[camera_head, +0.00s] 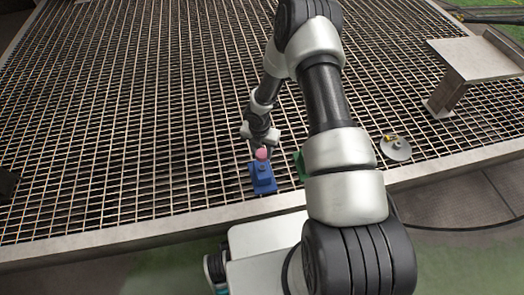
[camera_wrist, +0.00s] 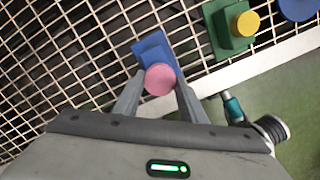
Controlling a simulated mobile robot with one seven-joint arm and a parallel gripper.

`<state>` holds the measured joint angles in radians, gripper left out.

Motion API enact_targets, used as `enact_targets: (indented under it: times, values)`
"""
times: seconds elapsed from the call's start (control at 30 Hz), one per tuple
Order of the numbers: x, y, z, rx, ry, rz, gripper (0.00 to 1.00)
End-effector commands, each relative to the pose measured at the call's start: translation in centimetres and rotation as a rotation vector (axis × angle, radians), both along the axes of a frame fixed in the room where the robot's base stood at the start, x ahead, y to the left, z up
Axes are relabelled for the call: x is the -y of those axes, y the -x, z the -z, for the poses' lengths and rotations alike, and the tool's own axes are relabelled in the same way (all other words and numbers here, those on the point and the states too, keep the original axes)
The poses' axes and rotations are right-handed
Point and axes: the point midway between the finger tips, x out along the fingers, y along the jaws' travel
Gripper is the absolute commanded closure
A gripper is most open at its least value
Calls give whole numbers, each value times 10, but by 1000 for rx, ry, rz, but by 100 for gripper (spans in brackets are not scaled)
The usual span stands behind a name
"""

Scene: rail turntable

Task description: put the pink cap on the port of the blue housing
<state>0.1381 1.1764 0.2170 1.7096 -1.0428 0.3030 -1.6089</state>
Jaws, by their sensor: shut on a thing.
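The pink cap (camera_wrist: 160,79) is held between the two fingers of my gripper (camera_wrist: 158,88) in the wrist view. In the head view the pink cap (camera_head: 262,154) shows at the end of my gripper (camera_head: 260,146), by the upper part of the blue housing. The blue housing (camera_head: 263,180) sits on the grating near its front edge. In the wrist view the blue housing (camera_wrist: 152,46) lies behind the cap, which hides part of it. Its port is hidden, and I cannot tell whether the cap touches it.
A green housing (camera_wrist: 222,38) with a yellow cap (camera_wrist: 246,24) stands to the right, and another blue thing (camera_wrist: 297,8) is beyond it. A grey disc (camera_head: 396,148) and a raised plate (camera_head: 475,58) are on the right.

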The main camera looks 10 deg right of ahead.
Motion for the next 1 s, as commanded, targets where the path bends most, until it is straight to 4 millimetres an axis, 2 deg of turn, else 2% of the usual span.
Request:
enact_targets:
  times: [1.0]
  values:
    - [0,0,78,0,0,0,80]
